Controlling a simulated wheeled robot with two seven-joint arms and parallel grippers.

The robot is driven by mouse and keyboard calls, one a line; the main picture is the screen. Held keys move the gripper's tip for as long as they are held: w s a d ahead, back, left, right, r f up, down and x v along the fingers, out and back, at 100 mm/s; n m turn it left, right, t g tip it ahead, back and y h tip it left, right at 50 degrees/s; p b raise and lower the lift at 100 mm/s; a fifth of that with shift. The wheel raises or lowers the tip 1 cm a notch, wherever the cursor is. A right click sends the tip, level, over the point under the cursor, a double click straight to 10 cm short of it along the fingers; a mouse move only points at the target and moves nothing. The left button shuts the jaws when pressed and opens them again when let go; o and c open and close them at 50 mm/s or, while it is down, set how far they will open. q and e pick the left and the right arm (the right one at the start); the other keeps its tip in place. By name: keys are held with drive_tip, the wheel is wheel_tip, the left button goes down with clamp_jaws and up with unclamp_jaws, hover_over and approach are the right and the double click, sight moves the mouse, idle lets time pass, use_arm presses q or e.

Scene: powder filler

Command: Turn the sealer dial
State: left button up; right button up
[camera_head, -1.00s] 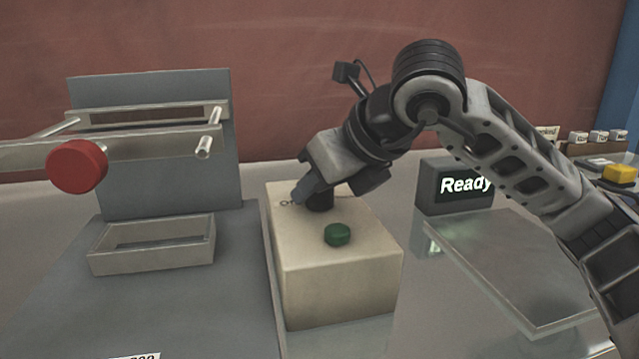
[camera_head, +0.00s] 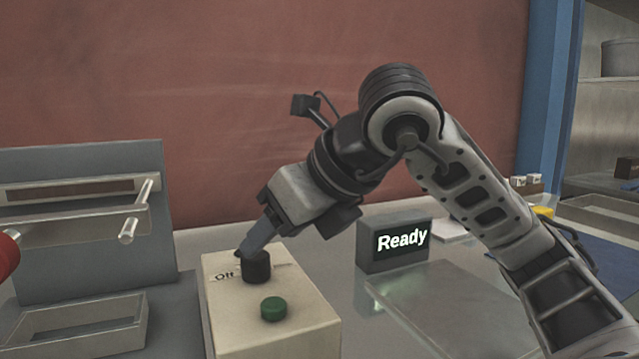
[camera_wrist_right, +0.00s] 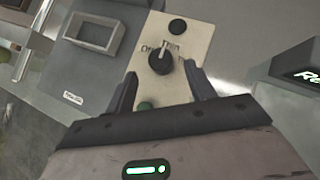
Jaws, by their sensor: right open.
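The sealer dial is a black round knob (camera_head: 256,269) on top of a cream box (camera_head: 262,338), with an "Off" label to its left. In the right wrist view the dial (camera_wrist_right: 160,62) shows a pale pointer line tilted slightly off straight up. A green button (camera_head: 273,309) sits in front of the dial. My left gripper is out of view.
A second black knob (camera_wrist_right: 178,26) shows on the box in the right wrist view. A grey sealer machine with a metal frame (camera_head: 80,335) stands left. A "Ready" display (camera_head: 395,240) stands right, with a flat metal plate (camera_head: 450,310) in front of it.

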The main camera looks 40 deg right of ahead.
drive_tip(key=p+v, duration=0.1)
drive_tip(key=v, duration=0.8)
drive_tip(key=shift+s, duration=0.15)
drive_tip(key=shift+r, duration=0.15)
